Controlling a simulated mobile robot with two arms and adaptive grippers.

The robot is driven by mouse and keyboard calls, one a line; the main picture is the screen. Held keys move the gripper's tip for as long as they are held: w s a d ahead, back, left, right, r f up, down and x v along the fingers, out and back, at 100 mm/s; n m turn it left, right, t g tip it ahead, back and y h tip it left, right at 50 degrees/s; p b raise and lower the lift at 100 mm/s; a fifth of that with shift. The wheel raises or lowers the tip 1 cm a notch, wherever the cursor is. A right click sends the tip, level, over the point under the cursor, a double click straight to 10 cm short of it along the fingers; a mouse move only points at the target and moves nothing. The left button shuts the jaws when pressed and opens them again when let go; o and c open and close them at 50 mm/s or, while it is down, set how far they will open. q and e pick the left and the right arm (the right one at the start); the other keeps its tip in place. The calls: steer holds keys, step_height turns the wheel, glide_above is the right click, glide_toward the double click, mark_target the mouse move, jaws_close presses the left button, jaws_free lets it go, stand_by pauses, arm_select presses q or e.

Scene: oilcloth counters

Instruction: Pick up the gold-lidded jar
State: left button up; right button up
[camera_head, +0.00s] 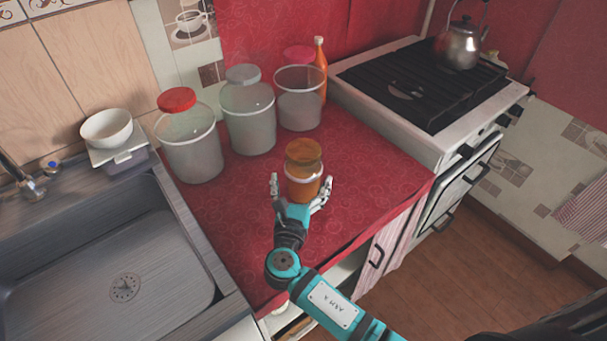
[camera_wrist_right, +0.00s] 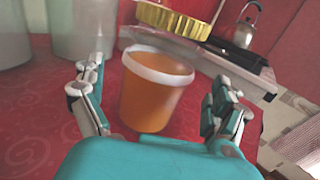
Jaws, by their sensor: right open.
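The gold-lidded jar (camera_head: 304,174) stands on the red oilcloth counter, with orange-brown contents and a white band below its lid. In the right wrist view the jar (camera_wrist_right: 154,95) is between the two fingers, with a gap visible on each side. My right gripper (camera_head: 301,190) is open around the jar; its fingers (camera_wrist_right: 153,100) also show on both sides in the wrist view. The jar's lower front is partly hidden by the gripper in the head view. My left gripper is not in view.
Three large clear containers, with red (camera_head: 190,150), grey (camera_head: 250,125) and pink (camera_head: 299,105) lids, stand behind the jar. An orange bottle (camera_head: 321,72) is beside them. A sink (camera_head: 120,262) lies left, a stove (camera_head: 425,90) right. The red counter (camera_head: 375,175) is clear right of the jar.

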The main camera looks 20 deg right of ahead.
steer(key=shift+w+d+r, duration=0.1)
steer(key=shift+w+d, duration=0.05)
steer(key=shift+w, duration=0.2)
steer(key=x, duration=0.3)
steer(key=shift+w+d+p, duration=0.15)
steer(key=shift+w+p, duration=0.2)
steer(key=shift+w+d, duration=0.2)
steer(key=shift+w, duration=0.2)
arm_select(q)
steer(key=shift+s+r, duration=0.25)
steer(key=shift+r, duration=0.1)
arm_select(e)
steer(key=c, duration=1.5)
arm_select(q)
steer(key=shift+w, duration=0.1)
